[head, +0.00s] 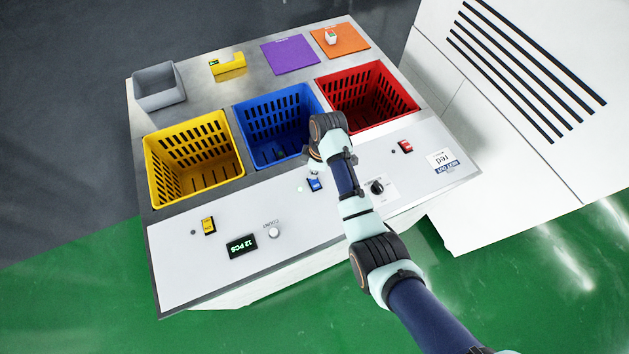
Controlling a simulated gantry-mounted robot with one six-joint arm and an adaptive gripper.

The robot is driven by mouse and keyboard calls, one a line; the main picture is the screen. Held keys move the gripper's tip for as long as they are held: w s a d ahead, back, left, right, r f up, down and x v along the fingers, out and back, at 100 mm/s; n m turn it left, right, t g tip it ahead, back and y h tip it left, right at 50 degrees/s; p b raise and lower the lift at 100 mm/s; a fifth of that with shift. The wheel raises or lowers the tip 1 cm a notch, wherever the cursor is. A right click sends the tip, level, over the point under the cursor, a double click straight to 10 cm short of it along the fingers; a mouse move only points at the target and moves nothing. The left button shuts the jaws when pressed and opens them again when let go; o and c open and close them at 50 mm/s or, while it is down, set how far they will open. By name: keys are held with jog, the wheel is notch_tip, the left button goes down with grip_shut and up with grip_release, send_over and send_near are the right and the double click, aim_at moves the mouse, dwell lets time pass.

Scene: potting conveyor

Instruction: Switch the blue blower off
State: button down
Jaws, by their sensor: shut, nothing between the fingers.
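The blue blower's rocker switch (315,185) is on the white front panel, just in front of the blue basket (280,122). A small pale greenish lamp (300,189) beside it looks lit. My gripper (314,169) points down beneath my wrist, right by the far side of the blue switch. It is shut and empty, and mostly hidden by my wrist. I cannot tell whether its tips touch the switch. The rocker's exact tilt is too small to read.
The panel also holds a yellow switch (208,225), a red switch (405,146), a black knob (377,187), a white knob (274,233) and a display (242,246) reading 12 PCS. Yellow (194,158) and red (367,97) baskets flank the blue one.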

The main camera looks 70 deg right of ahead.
jog(key=shift+f+b, duration=0.7)
jog(key=shift+f, duration=0.55)
dwell(0.3)
notch_tip(320, 180, up, 7)
jog(key=p, duration=0.7)
jog(key=shift+r+p, duration=0.1)
jog(key=shift+p, duration=0.25)
